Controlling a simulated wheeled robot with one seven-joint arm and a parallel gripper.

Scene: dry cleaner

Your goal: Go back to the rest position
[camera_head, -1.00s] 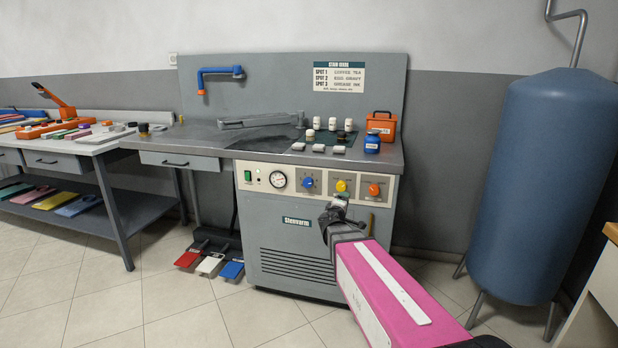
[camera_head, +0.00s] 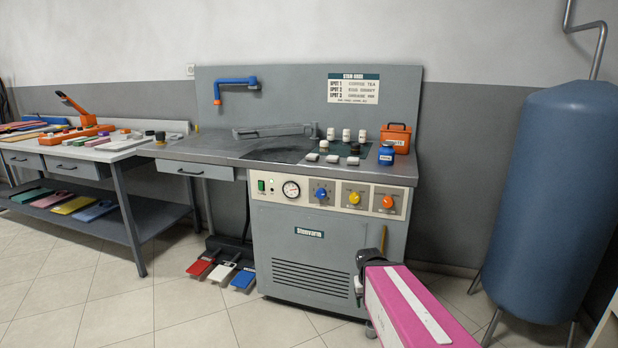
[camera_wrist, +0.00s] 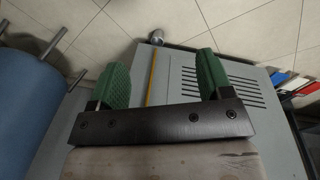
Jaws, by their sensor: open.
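My gripper shows in the wrist view (camera_wrist: 160,85) with its two green finger pads spread apart and nothing between them. Behind the fingers are the grey front panel of the spotting machine and its vent slots. In the head view my pink arm is at the lower right, and its dark end (camera_head: 360,284) is low in front of the machine's cabinet (camera_head: 290,240). The fingers are too small to make out there. A row of knobs, blue (camera_head: 321,193), yellow (camera_head: 354,198) and orange (camera_head: 388,202), is above it.
A blue tank (camera_head: 552,200) stands at the right. Red, white and blue pedals (camera_head: 222,272) lie on the floor left of the cabinet. Small bottles and a blue jar (camera_head: 386,155) stand on the worktop. A side table (camera_head: 98,152) is at the left. Tiled floor in front is clear.

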